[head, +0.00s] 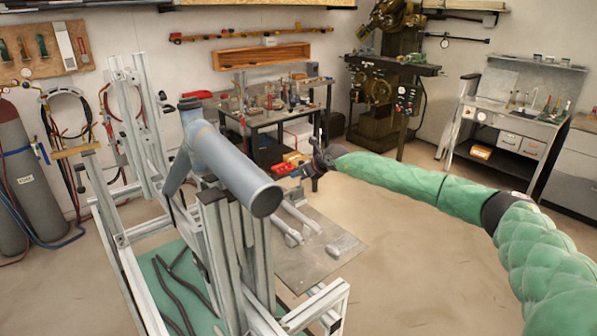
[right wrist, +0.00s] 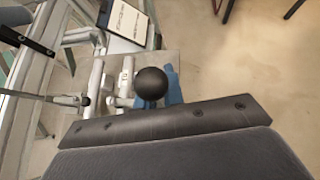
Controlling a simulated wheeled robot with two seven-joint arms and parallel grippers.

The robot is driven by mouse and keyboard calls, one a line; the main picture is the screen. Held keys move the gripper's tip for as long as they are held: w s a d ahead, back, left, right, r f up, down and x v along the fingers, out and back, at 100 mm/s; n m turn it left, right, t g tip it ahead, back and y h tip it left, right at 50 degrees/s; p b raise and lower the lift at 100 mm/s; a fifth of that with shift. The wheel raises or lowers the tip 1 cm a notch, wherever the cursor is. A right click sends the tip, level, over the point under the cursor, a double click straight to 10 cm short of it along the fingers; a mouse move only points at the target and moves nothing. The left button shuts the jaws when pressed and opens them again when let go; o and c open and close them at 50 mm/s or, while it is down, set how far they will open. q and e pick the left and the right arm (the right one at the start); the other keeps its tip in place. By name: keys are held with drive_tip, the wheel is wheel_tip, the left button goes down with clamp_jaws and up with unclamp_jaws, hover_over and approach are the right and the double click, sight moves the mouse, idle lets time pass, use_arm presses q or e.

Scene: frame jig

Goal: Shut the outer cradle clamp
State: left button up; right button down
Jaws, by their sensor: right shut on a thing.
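A blue-grey tube frame (head: 232,165) lies on the aluminium jig, its open end towards me. The upright jig post (head: 225,225) stands under this end; the outer cradle clamp there is mostly hidden by the tube, so I cannot tell how far shut it is. My right gripper (head: 298,168) is just right of the tube end, shut on the clamp's handle, beside a red part (head: 284,169). In the right wrist view a round black knob (right wrist: 151,83) shows at the gripper, with blue parts (right wrist: 174,86) behind it. My left gripper is out of view.
A grey metal plate (head: 335,232) with pale metal parts lies below the gripper. A workbench (head: 258,122) with tools stands behind the jig. Dark rods lie on a green mat (head: 165,270) inside the jig. The floor to the right is clear.

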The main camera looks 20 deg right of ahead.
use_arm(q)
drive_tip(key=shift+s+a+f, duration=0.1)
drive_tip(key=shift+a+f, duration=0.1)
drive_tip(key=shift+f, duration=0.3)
use_arm(e)
drive_tip(key=shift+a+f, duration=0.1)
drive_tip(key=shift+a, duration=0.05)
drive_tip(key=shift+s, duration=0.1)
drive_tip(key=c, duration=1.5)
unclamp_jaws()
